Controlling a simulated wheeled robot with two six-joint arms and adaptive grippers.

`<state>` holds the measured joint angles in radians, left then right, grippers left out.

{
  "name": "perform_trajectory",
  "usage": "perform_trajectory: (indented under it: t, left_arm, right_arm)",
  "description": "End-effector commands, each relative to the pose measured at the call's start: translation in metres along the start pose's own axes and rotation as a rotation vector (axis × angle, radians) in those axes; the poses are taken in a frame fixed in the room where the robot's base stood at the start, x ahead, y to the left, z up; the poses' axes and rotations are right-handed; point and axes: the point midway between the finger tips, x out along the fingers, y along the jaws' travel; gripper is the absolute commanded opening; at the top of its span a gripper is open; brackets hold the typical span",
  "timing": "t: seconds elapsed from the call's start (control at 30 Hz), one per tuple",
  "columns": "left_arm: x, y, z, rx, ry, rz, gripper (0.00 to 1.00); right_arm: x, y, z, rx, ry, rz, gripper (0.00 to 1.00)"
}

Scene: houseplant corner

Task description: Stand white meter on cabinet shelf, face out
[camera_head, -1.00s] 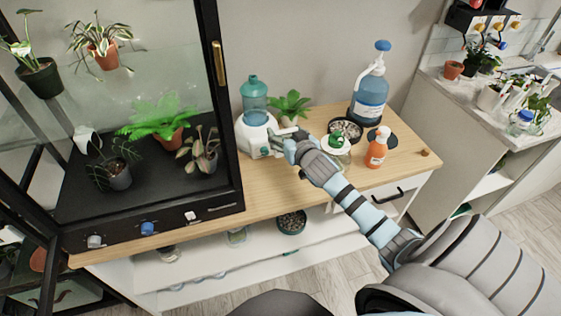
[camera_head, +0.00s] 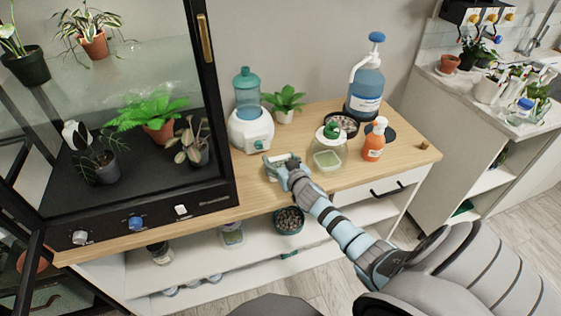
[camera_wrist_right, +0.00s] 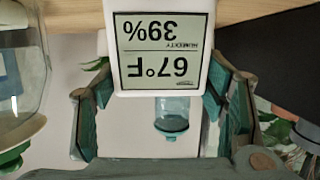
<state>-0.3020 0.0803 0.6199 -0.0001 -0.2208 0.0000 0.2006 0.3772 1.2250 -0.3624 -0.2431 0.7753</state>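The white meter (camera_head: 272,172) is in my right gripper (camera_head: 283,167), low over or at the front of the wooden top, left of the glass jar. In the right wrist view the meter's screen (camera_wrist_right: 161,48) faces the camera, upside down, reading 67°F and 39% humidity. The teal finger pads lie against its two sides. Whether its base touches wood cannot be told. The black-framed glass cabinet (camera_head: 213,110) stands at the left; its dark shelf (camera_head: 135,195) holds potted plants and a white object (camera_head: 76,133). My left gripper is not in view.
A white humidifier with a teal tank (camera_head: 250,128) stands between cabinet and gripper. A small plant (camera_head: 285,104), glass jar (camera_head: 328,155), orange bottle (camera_head: 374,140) and blue pump bottle (camera_head: 366,90) are to the right. The shelf's front strip has bare room.

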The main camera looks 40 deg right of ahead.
Motion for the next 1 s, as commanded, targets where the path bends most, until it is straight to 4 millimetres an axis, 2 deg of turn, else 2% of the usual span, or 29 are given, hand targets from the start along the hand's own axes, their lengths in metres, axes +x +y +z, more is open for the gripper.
perform_trajectory:
  t: [0.03,0.1,0.43,0.53,0.67,0.9,1.0]
  left_arm:
    - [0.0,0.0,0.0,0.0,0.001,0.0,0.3]
    - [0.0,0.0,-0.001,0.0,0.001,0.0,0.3]
    - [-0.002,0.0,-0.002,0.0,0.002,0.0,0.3]
    - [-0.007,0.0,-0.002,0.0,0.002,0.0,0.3]
    - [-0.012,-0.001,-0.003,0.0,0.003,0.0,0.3]
    - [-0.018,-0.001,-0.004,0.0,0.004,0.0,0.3]
    - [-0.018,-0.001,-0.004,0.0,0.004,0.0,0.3]
  right_arm:
    - [0.0,0.0,0.0,0.0,0.0,0.0,0.75]
    - [0.0,0.0,0.0,0.0,0.0,0.0,0.84]
    - [-0.001,0.0,-0.002,0.0,0.0,0.0,0.84]
    - [-0.006,0.0,-0.005,-0.001,-0.001,0.0,0.84]
    - [-0.032,0.0,-0.005,-0.002,-0.001,-0.002,0.84]
    - [-0.098,0.0,-0.004,-0.001,-0.002,-0.002,0.84]
    - [-0.115,0.0,-0.004,-0.001,-0.002,-0.001,0.84]
